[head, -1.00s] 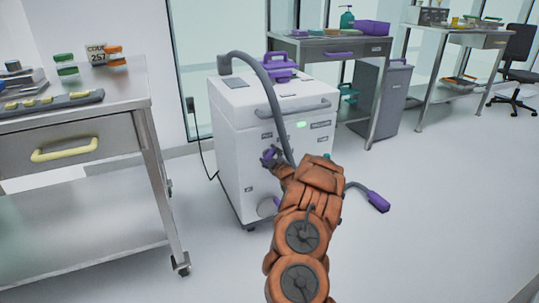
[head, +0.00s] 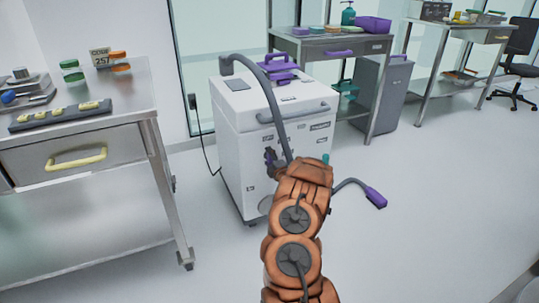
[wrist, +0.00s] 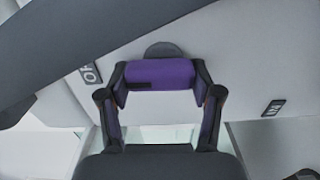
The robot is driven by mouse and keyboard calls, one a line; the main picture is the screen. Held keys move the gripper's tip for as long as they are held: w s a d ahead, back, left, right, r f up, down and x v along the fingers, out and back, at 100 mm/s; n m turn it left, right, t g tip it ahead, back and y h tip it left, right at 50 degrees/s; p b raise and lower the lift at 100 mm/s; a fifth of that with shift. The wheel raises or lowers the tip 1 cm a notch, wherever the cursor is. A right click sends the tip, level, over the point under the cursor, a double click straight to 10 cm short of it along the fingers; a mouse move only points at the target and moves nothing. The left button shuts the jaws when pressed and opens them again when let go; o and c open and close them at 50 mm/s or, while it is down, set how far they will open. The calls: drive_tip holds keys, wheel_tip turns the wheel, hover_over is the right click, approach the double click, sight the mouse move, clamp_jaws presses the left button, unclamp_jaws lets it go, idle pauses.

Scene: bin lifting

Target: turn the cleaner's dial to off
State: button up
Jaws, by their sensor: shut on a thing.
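The cleaner (head: 235,150) is a white upright cabinet with a grey hose, standing in the middle of the head view. Its purple dial (wrist: 172,72) fills the gap between my fingers in the wrist view, in front of a dark round base. A black mark lies on the dial's left part, on the side of a partly hidden label reading "OF" (wrist: 90,74). Another small dark label (wrist: 273,108) is on the right. My gripper (wrist: 160,78) is shut on the dial. In the head view my gripper (head: 270,158) is at the cleaner's front, and my arm partly covers it.
The hose (head: 271,100) arches close in front of the panel and crosses the wrist view. A steel cart (head: 135,105) stands on the left. A table (head: 335,45) and a grey bin (head: 390,95) stand behind. A purple-tipped nozzle (head: 375,198) sticks out right. Floor at right is clear.

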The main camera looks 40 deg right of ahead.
drive_tip(key=shift+n, duration=0.3)
drive_tip(key=o, duration=1.2)
drive_tip(key=shift+c, duration=0.2)
drive_tip(key=v, duration=1.2)
drive_tip(key=shift+w+a, duration=0.1)
